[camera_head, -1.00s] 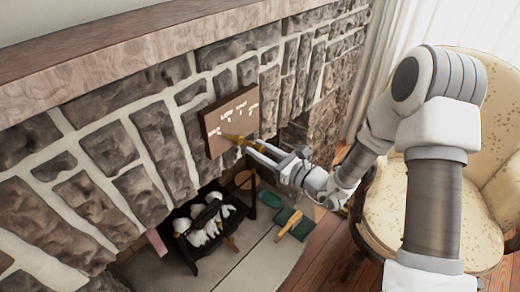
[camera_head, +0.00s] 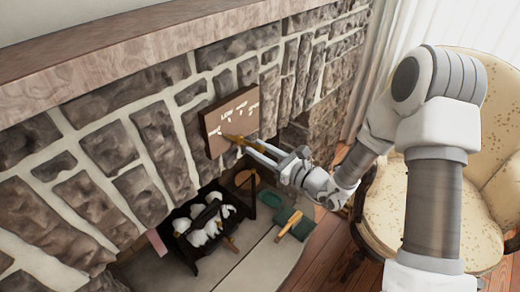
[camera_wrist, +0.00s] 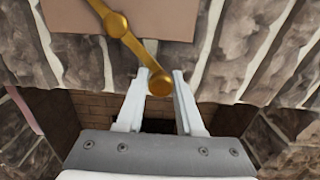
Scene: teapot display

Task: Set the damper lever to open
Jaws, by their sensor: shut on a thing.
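The damper lever is a brass bar with a round pivot disc and a round end knob. It shows in the wrist view (camera_wrist: 130,42) and small in the head view (camera_head: 234,139). It is mounted on a brown wooden plaque (camera_head: 226,112) with white lettering too blurred to read fully. In the wrist view the lever slants from upper left to lower right. My gripper (camera_head: 252,147) is shut on the knob at the lever's lower end. Both fingers flank the knob in the wrist view (camera_wrist: 160,82).
A stone wall (camera_head: 100,170) surrounds the plaque, with a mantel shelf (camera_head: 150,45) above. Below stands a black log holder (camera_head: 195,250) with white logs, beside a green item (camera_head: 292,228) on the hearth. A patterned armchair (camera_head: 485,200) stands at the right.

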